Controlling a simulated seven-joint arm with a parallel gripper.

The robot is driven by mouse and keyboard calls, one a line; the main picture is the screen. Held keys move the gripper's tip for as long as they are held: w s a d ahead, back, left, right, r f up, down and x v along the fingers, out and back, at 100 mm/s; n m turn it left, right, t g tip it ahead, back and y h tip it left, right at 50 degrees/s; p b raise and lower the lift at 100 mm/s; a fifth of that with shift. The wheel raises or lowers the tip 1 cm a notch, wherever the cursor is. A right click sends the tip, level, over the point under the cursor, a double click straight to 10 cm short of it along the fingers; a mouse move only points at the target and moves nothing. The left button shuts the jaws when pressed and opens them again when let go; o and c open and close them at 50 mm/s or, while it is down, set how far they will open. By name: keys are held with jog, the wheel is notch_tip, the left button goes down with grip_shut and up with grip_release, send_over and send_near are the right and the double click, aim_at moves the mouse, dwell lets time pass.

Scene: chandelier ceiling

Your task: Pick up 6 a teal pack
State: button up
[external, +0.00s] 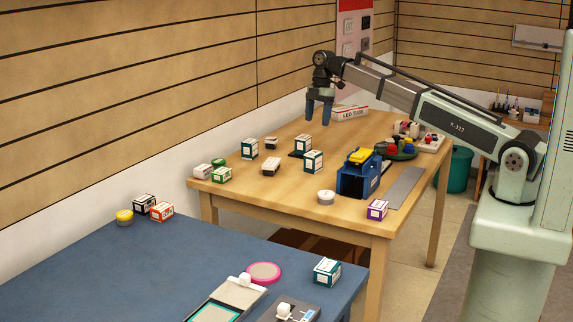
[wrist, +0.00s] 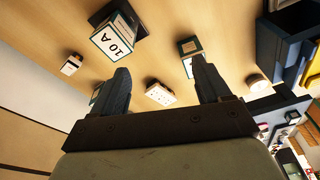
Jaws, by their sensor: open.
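Several small teal-and-white packs are in view. On the wooden table, one stands at the left (external: 250,149), one on a dark pad (external: 303,146), and one nearer the front (external: 313,161). Another teal pack (external: 327,271) is on the blue table. In the wrist view a teal-edged pack marked "10 A" (wrist: 116,40) is closest. A second teal pack (wrist: 190,62) is partly behind the right finger, and a third (wrist: 95,92) partly behind the left finger. I cannot read a 6 on any pack. My gripper (external: 319,115) is open and empty above the wooden table; its fingers show in the wrist view (wrist: 161,68).
A blue bin-like object (external: 358,175) with a yellow top, a green tray (external: 398,151) of colored items and a purple-and-white box (external: 377,210) are on the right. A white box (external: 350,112) lies behind my gripper.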

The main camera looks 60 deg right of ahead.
aim_at(314, 153)
jog(key=s+a+m+y, duration=0.1)
jog(key=s+a+m, duration=0.15)
jog(key=m, duration=1.45)
jog(key=s+a+m+y, duration=0.2)
jog(key=a+m, duration=0.1)
jog(key=m, duration=1.3)
jog(key=shift+m, duration=0.3)
jog(key=x, duration=0.8)
jog(key=shift+w+d, duration=0.15)
jog(key=shift+w, duration=0.15)
jog(key=shift+w+d+x, duration=0.1)
jog(key=shift+d+x, duration=0.05)
jog(key=shift+x, duration=1.2)
jog(key=shift+w+d+x, duration=0.1)
jog(key=shift+d+x, duration=0.05)
jog(key=shift+x, duration=1.2)
jog(key=shift+f, duration=0.15)
jog(key=shift+c, duration=0.3)
